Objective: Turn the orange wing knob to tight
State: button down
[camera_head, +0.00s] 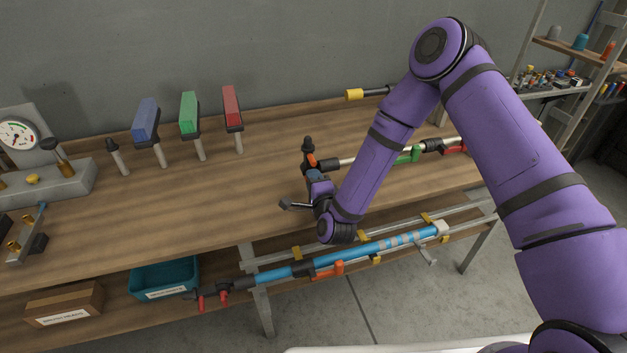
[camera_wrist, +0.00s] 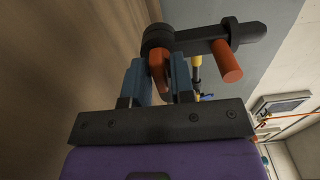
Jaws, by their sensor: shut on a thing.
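The orange wing knob (camera_head: 311,160) sits on a black fitting (camera_head: 308,147) on the workbench, beside a pole with a black end. In the wrist view the knob (camera_wrist: 159,72) shows between the two blue-grey fingers of my gripper (camera_wrist: 157,66), one finger on each side. My gripper (camera_head: 314,174) is shut on the knob. The fitting appears in the wrist view as a black body with an arm reaching right and an orange peg (camera_wrist: 228,62) on it. Part of the knob is hidden by the fingers, and I see no tight marking.
Blue (camera_head: 146,121), green (camera_head: 189,114) and red (camera_head: 232,107) headed tools stand at the back left. A gauge block (camera_head: 40,183) is at far left. A blue pole (camera_head: 360,252) lies below the bench's front edge.

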jog(key=m, duration=0.4)
jog(key=shift+m, duration=0.3)
jog(key=m, duration=0.4)
jog(key=shift+f+m, duration=0.1)
jog(key=shift+m, duration=0.2)
jog(key=m, duration=0.4)
jog(key=shift+m, duration=2.3)
jog(key=c, duration=1.2)
grip_release()
jog(key=shift+o, duration=0.2)
jog(key=shift+s, duration=0.15)
jog(key=v, duration=1)
jog(key=shift+s, duration=0.3)
